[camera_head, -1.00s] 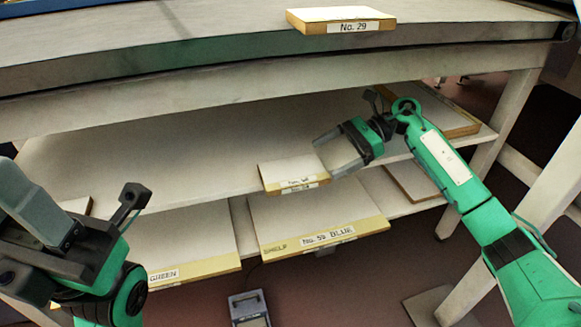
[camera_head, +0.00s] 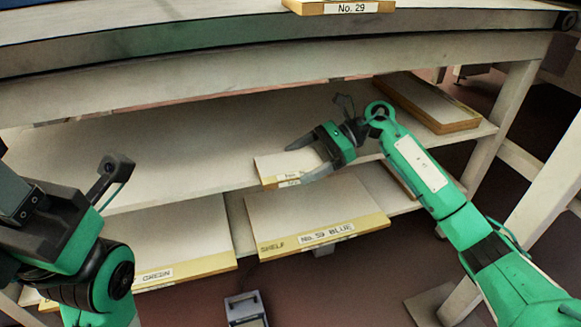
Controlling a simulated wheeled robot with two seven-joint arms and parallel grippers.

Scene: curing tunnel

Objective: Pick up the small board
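The small board (camera_head: 277,166) is pale with a yellowish front edge. It lies at the front edge of the upper shelf (camera_head: 190,150) under the bench; its label is too small to read. My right gripper (camera_head: 305,158) is open, with one finger behind the board's right end and the other near its front right corner. Whether the fingers touch it cannot be told. The fingers hide part of its right end. My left gripper (camera_head: 62,172) is open and empty at the far left, well away from the board.
A "No. 29" board (camera_head: 338,8) lies on the bench top above. Larger boards, "No. 59 BLUE" (camera_head: 310,208) and "GREEN" (camera_head: 175,235), lie on the lower shelf. Stacked boards (camera_head: 430,100) are on the upper shelf at right. A grey device (camera_head: 245,308) stands on the floor.

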